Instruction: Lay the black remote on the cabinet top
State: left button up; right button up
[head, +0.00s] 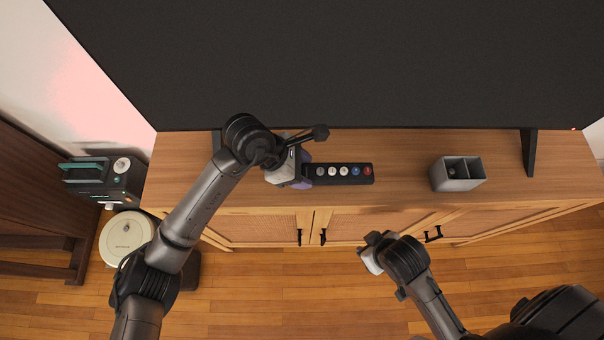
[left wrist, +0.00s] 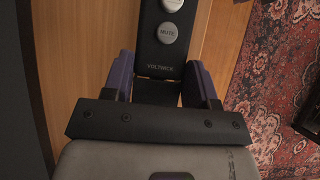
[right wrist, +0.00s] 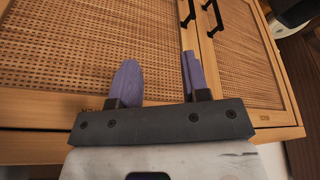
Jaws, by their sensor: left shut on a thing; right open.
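The black remote (head: 345,174) has a row of white, blue and red round buttons and lies lengthwise over the wooden cabinet top (head: 400,155). In the head view I cannot tell whether it touches the surface. My left gripper (head: 305,173) is shut on its left end. In the left wrist view the remote (left wrist: 167,45) sits between the purple fingers of my left gripper (left wrist: 158,80). My right gripper (right wrist: 158,80) is open and empty in front of the cabinet's woven doors; its fingers show apart in the right wrist view.
A grey two-compartment holder (head: 458,174) stands to the right on the cabinet top. The large dark television (head: 350,65) rises behind, with a stand foot (head: 529,152) at right. A black device (head: 105,180) and a round cream robot vacuum (head: 126,237) are at left.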

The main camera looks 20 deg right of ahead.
pick_arm(q)
notch_tip(320, 180, down, 4)
jog(key=shift+s+r+b, duration=0.1)
jog(key=shift+r+b, duration=0.15)
jog(key=shift+b, duration=0.15)
jog(key=o, duration=0.9)
jog(key=shift+a+r, duration=0.15)
jog(key=shift+r, duration=0.2)
jog(key=p+v, duration=0.2)
jog(key=v, duration=0.9)
